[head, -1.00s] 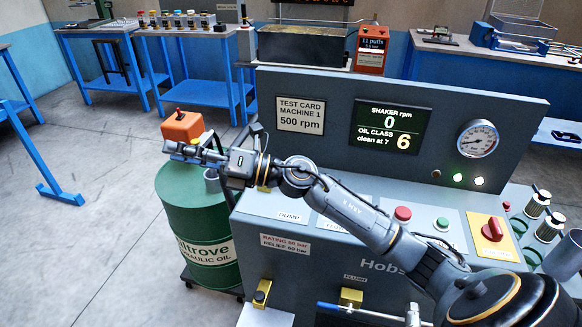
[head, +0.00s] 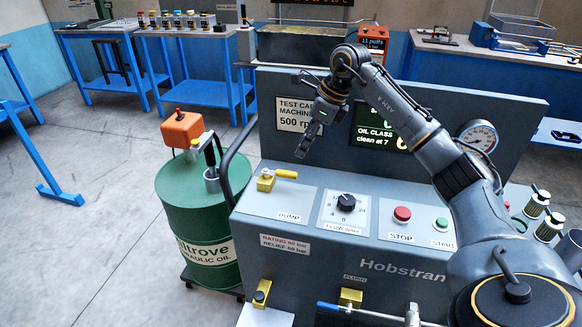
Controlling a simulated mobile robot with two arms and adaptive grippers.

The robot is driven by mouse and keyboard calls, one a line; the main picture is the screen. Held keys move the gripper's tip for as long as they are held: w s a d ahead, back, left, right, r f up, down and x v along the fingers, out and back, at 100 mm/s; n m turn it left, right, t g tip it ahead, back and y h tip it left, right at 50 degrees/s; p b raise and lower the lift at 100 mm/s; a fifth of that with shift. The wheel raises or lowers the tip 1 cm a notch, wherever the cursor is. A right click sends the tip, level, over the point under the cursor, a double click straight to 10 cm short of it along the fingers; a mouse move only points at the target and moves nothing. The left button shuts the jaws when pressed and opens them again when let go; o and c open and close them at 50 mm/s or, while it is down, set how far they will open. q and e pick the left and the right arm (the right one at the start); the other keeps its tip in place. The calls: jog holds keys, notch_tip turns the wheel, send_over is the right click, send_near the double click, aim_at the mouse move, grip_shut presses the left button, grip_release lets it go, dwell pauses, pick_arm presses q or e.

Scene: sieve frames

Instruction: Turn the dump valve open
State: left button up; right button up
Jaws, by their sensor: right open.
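The dump valve (head: 266,182) is a small yellow body at the left end of the grey machine's top panel, above the label DUMP. Its yellow lever (head: 286,174) points to the right, roughly level with the panel. My right gripper (head: 303,148) hangs above and slightly right of the lever, apart from it, with its fingers pointing down. It is open and holds nothing. My left gripper is not in view.
A flow knob (head: 345,203), a red stop button (head: 402,214) and a green start button (head: 442,223) sit right of the valve. A green oil drum (head: 180,222) with an orange-topped pump (head: 182,130) and a black curved handle stand to the left.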

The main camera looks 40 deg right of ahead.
aim_at(288, 172)
jog(key=x, duration=0.9)
jog(key=shift+a+f+p, duration=0.2)
jog(key=shift+p, duration=0.1)
grip_shut()
